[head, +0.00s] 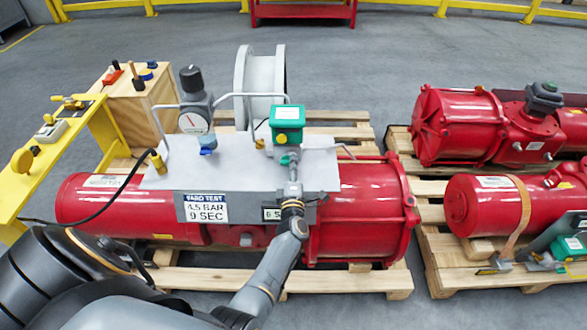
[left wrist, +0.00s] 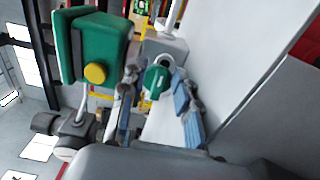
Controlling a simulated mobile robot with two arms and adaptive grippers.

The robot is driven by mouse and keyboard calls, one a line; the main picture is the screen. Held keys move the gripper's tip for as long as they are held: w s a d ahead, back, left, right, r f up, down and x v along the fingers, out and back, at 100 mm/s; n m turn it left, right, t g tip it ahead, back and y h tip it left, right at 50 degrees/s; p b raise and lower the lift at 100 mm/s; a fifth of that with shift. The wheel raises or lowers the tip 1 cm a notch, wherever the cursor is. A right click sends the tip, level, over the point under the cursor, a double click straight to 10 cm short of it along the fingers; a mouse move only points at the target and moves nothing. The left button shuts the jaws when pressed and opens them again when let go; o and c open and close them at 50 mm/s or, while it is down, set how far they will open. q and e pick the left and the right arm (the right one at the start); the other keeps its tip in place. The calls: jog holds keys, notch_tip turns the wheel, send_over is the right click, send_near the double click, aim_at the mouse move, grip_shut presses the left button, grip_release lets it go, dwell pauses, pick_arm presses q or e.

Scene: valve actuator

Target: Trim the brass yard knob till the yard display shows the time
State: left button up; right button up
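A green box (head: 287,122) with a yellow round part sits on top of the grey panel of the near red actuator. In the left wrist view that yellow round part (left wrist: 95,74) faces me. A green knob (left wrist: 156,82) lies between the fingers of my left gripper (left wrist: 157,97), with gaps on both sides. In the head view my left gripper (head: 289,165) points away from me just below the green box. No knob is clearly brass. The yard sign (head: 206,208) reads 4.5 BAR, 9 SEC. The display (head: 271,213) shows a 6, partly hidden by my gripper. My right gripper is out of view.
A pressure gauge (head: 194,116) stands left of the green box, with grey pipes near it. A yellow bench (head: 75,150) with tools is at the left. Other red actuators (head: 458,122) lie on pallets at the right.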

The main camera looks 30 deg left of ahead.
pick_arm(q)
jog(key=shift+s+f, duration=0.1)
jog(key=shift+f, duration=0.15)
